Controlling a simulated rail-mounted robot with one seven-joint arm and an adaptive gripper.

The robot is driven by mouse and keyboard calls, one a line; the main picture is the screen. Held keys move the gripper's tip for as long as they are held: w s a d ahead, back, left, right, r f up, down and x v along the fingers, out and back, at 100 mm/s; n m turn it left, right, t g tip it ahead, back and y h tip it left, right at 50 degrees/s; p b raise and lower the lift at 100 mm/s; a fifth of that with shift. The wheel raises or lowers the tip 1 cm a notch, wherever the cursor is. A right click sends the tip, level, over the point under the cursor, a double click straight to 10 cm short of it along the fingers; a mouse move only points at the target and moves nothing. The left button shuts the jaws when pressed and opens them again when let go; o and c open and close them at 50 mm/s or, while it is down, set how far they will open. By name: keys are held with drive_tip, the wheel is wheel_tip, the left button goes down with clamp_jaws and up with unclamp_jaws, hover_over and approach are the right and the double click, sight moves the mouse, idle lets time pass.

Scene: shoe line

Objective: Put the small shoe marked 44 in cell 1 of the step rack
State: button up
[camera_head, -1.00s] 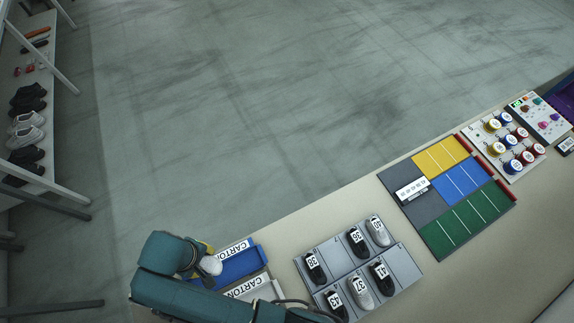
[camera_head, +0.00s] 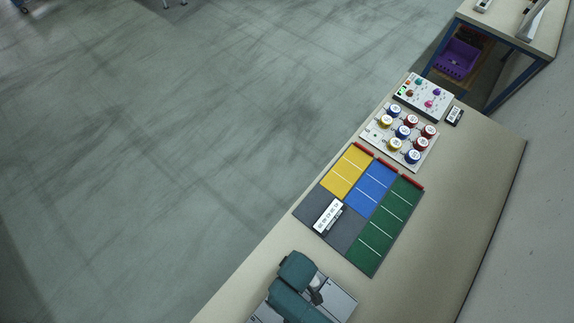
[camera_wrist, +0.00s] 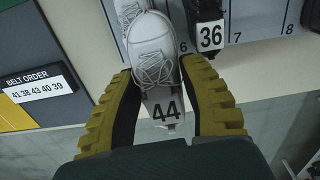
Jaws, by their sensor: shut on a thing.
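The small white shoe (camera_wrist: 152,40) shows in the wrist view, with the number 44 on a tag at its near end. My gripper (camera_wrist: 158,75), with ribbed yellow fingers, is shut on it from both sides. The shoe is over or close to the grey step rack (camera_wrist: 265,22); I cannot tell whether it touches. The digits 6, 7 and 8 show along the rack's edge; cell 1 cannot be made out. A black shoe marked 36 (camera_wrist: 209,30) stands just right of the held shoe. In the head view my arm covers most of the rack (camera_head: 341,303) and hides the gripper.
A belt order sign (camera_wrist: 40,84) lies on the coloured board at left in the wrist view. In the head view this board (camera_head: 372,250) lies beyond the rack, then a board of numbered round pieces (camera_head: 378,138). Bare table (camera_head: 440,215) is right of them.

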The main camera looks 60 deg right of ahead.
wheel_tip(320, 180, up, 7)
drive_tip(key=p, duration=0.3)
hover_over(335, 299)
drive_tip(key=shift+m, duration=0.3)
wheel_tip(335, 299, down, 10)
drive_tip(key=shift+a+f+b, duration=0.1)
drive_tip(key=shift+f+b, duration=0.15)
drive_tip(key=shift+b, duration=0.05)
drive_tip(key=o, duration=1.1)
drive_tip(key=shift+f, duration=0.1)
wheel_tip(335, 299, up, 12)
drive_tip(key=p, duration=0.1)
drive_tip(key=shift+w, duration=0.1)
